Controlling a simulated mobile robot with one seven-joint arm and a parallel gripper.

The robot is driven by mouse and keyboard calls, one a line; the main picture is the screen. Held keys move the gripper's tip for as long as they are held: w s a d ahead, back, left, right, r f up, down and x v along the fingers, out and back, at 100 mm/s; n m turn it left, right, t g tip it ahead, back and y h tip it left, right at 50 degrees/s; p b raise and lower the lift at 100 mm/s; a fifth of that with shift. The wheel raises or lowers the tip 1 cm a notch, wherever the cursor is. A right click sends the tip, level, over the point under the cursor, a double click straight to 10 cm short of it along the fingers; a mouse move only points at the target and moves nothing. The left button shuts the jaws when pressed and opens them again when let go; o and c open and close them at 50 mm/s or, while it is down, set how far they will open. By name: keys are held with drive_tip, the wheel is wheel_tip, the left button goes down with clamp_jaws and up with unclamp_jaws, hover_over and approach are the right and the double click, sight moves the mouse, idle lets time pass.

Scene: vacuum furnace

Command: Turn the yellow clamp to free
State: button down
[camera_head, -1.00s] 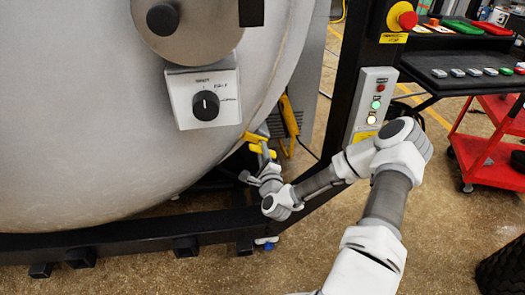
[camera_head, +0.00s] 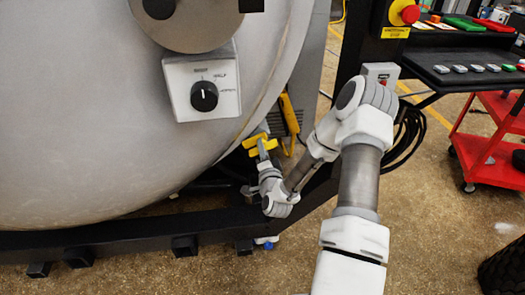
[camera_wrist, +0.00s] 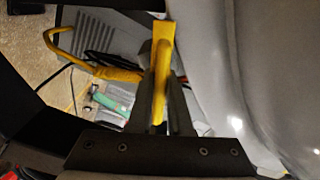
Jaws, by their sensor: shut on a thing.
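The yellow clamp (camera_head: 251,141) sits low at the right edge of the big grey furnace door. My gripper (camera_head: 262,151) reaches it from below, with its fingers at the clamp. In the wrist view the clamp's yellow bar (camera_wrist: 163,42) runs down between my gripper's dark fingers (camera_wrist: 161,110), which are shut on it. The fingers and the dim light hide part of the grip. How far the clamp is turned cannot be told clearly.
The rounded furnace door (camera_head: 90,120) fills the left, with a black knob on a white plate (camera_head: 203,88). A black frame post (camera_head: 350,50) stands close to my arm. A yellow tool (camera_head: 290,113) hangs behind the clamp. A red cart (camera_head: 480,150) is at the right.

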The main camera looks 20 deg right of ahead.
drive_tip(key=n+b, duration=0.2)
drive_tip(key=n, duration=0.3)
drive_tip(key=shift+w, duration=0.1)
drive_tip(key=shift+b, duration=0.3)
idle(0.4)
drive_tip(key=c, duration=0.8)
unclamp_jaws()
drive_tip(key=shift+c, duration=0.2)
drive_tip(key=shift+s, duration=0.25)
